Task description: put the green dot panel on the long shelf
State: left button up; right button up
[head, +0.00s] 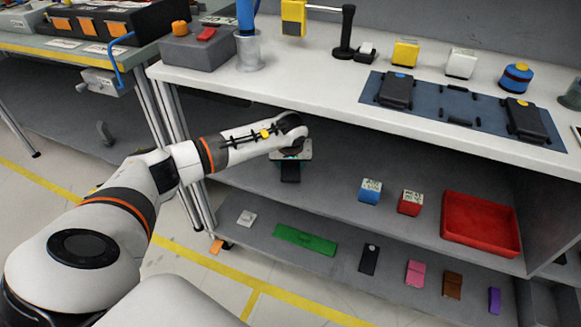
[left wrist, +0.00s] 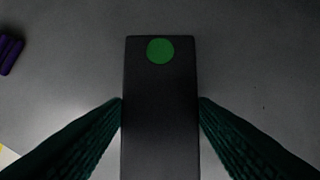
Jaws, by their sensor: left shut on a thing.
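The green dot panel is a flat black plate (left wrist: 160,120) with a green disc near its far end in the left wrist view. My left gripper (left wrist: 160,108) is shut on it, a dark finger on each side. In the head view the black panel (head: 290,172) hangs below my left gripper (head: 289,155), at the left part of the middle shelf (head: 320,180). Its green dot does not show there. I cannot tell whether the panel touches the shelf. A lower shelf (head: 335,262) runs below. My right gripper is out of view.
The middle shelf holds a blue box (head: 370,190), a red box (head: 409,202) and a red tray (head: 481,224). The lower shelf has a green plate (head: 305,239), a black panel with a pale dot (head: 369,259) and several small coloured pieces. The white worktop (head: 330,85) overhangs the arm.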

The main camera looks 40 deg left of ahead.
pick_arm(q)
jog(key=shift+f, duration=0.75)
jog(key=shift+f, duration=0.1)
jog(key=o, duration=1)
